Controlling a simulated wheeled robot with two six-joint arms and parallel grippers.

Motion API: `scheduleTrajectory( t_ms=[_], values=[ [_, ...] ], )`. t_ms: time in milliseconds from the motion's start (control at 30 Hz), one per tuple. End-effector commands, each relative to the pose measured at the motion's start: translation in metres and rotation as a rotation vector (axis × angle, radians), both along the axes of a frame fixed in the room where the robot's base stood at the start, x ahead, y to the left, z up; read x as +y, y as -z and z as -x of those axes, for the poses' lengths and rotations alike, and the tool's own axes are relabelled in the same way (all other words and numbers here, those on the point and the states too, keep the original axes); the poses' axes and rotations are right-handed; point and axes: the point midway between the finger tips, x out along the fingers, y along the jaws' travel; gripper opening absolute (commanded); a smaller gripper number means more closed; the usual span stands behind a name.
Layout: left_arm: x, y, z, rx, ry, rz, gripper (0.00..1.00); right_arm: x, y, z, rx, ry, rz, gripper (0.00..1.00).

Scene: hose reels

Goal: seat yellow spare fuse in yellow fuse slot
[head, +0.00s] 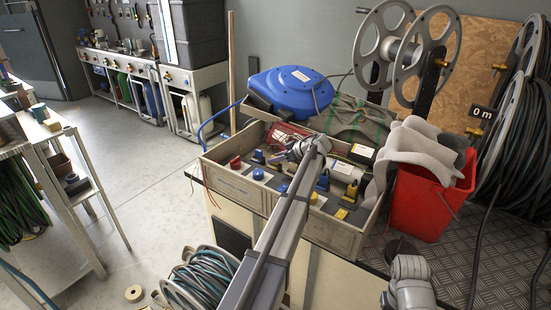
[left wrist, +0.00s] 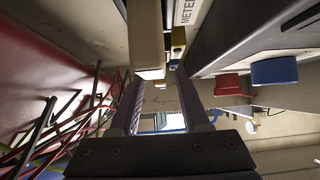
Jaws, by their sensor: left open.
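A wooden crate (head: 230,183) on the bench holds a dark panel with red, blue and yellow fittings. A yellow-topped piece (head: 351,190) stands at its right side, and a flat yellow piece (head: 341,213) lies near the front. I cannot tell for sure which is the spare fuse and which the slot. My left gripper (head: 284,157) is low over the crate's middle, its tips hard to see from the head. In the left wrist view its fingers (left wrist: 160,105) are apart, with nothing clearly held. A yellowish-brown block (left wrist: 178,42) shows beyond them.
A blue hose reel (head: 290,88) sits behind the crate. A red bucket (head: 425,200) with grey cloth stands to the right. In the wrist view, a red knob (left wrist: 228,85) and blue knob (left wrist: 275,71) are at right; loose wires (left wrist: 45,135) lie at left.

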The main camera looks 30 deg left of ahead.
Motion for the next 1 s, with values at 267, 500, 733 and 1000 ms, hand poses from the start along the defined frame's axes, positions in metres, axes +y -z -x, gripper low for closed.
scheduleTrajectory(
  t_ms=[267,500,733,1000],
  values=[
    [-0.046,-0.038,0.004,0.0,0.004,-0.001,0.46,0.0,-0.038,0.0,0.0,0.0,0.0,0.0],
    [-0.079,-0.059,0.006,0.0,0.003,-0.001,0.46,0.0,-0.058,0.0,0.0,0.0,0.0,0.0],
    [-0.092,-0.065,0.007,0.0,0.0,-0.001,0.46,0.0,-0.065,0.0,0.0,0.0,0.0,0.0],
    [-0.093,-0.064,0.007,0.0,0.0,0.0,0.46,0.0,-0.064,0.0,0.0,0.0,0.0,0.0]
  ],
)
